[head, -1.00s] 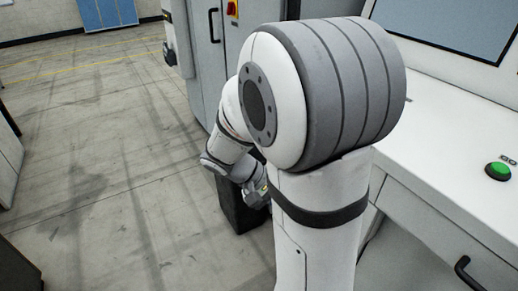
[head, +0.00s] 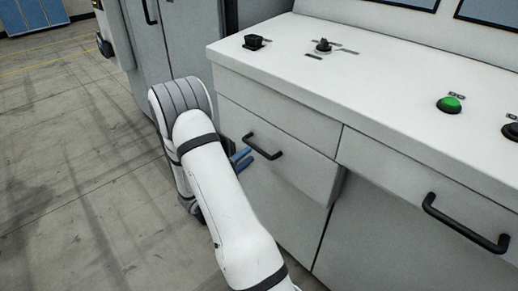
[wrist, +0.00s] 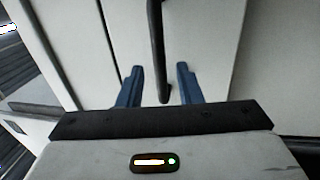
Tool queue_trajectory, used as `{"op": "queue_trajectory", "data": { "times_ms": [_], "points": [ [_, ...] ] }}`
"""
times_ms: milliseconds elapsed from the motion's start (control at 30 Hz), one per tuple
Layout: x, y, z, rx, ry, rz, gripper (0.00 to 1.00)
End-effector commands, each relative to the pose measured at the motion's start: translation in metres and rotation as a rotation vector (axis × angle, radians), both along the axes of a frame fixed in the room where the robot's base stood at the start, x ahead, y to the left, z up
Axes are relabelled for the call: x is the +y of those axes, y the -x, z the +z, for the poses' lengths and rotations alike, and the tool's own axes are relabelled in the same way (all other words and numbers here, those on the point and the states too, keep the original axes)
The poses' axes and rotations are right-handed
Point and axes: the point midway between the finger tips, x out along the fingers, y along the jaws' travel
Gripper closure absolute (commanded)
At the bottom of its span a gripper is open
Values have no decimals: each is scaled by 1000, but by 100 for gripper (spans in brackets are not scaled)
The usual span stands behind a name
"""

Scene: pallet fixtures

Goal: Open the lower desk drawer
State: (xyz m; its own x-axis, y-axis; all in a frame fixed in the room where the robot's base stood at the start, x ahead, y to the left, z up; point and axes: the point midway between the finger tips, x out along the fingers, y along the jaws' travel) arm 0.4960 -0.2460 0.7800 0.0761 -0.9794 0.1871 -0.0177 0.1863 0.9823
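A light grey desk drawer front (head: 285,170) is at the left of the desk in the head view, with a black bar handle (head: 263,146). Its right edge stands out with a shaded side; how far it is pulled out I cannot tell. My gripper (head: 241,158) shows only its blue fingers there, just left of the handle; my arm hides the rest. In the wrist view my gripper (wrist: 159,86) is open, one blue finger on each side of the black handle (wrist: 157,45). I see gaps on both sides, and no contact shows.
A second drawer handle (head: 465,225) is at the right. The white desktop (head: 370,85) carries a green button (head: 449,104), a black switch (head: 253,42) and a knob (head: 323,46). A grey cabinet (head: 180,40) stands behind my arm. The floor (head: 80,150) at left is clear.

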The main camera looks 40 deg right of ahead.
Motion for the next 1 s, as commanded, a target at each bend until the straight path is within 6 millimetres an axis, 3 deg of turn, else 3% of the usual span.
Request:
{"op": "queue_trajectory", "data": {
  "times_ms": [100, 300, 667, 1000],
  "points": [
    [-21, -1, 5, -1, 0, -4, 68],
    [-44, -3, 9, 1, -1, -2, 68],
    [-50, -4, 10, 1, -1, 0, 68],
    [-50, -4, 10, 2, -1, 0, 95]
  ]
}}
